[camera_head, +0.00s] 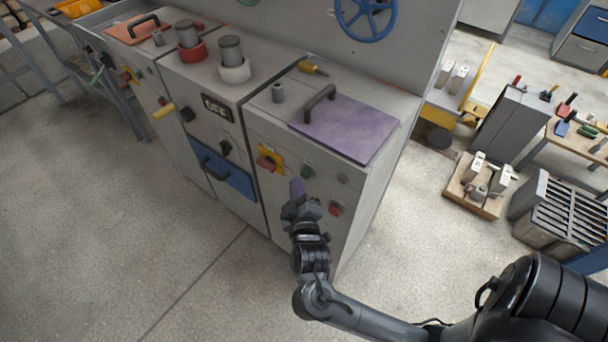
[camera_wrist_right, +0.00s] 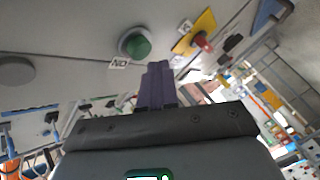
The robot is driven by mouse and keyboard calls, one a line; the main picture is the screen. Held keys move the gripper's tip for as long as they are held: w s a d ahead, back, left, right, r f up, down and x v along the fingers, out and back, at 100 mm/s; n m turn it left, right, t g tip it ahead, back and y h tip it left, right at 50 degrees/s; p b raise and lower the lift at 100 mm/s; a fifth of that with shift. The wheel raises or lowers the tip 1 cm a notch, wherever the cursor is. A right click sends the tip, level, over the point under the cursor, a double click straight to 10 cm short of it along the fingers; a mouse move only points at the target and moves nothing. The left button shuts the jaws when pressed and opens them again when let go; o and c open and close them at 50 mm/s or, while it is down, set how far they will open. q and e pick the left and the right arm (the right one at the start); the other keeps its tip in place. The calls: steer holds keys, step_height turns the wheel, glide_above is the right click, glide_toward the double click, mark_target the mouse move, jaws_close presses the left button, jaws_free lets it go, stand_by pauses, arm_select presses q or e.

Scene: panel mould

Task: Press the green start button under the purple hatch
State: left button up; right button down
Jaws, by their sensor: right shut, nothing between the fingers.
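The purple hatch (camera_head: 352,128) lies shut on top of the right cabinet, with a dark handle on its left part. Below it on the cabinet's front face is the round green button (camera_head: 308,172). In the right wrist view the green button (camera_wrist_right: 138,44) sits in a grey ring beside a small white label. My right gripper (camera_head: 296,183) is shut and empty, its purple fingers just left of and below the button. In the right wrist view its fingertips (camera_wrist_right: 158,66) sit close to the button, with a gap showing between them. My left gripper is not in view.
A yellow plate with a red switch (camera_head: 268,159) is left of the button. A blue drawer (camera_head: 224,172) is on the middle cabinet. Open floor (camera_head: 190,270) lies in front.

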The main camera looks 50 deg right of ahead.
steer(key=shift+d, duration=0.1)
stand_by(0.7)
steer(key=shift+d+p, duration=0.35)
steer(key=shift+p, duration=0.25)
steer(key=shift+d+p, duration=0.35)
steer(key=shift+d, duration=0.1)
stand_by(0.7)
stand_by(0.4)
steer(key=shift+a+p, duration=0.75)
steer(key=shift+a, duration=0.1)
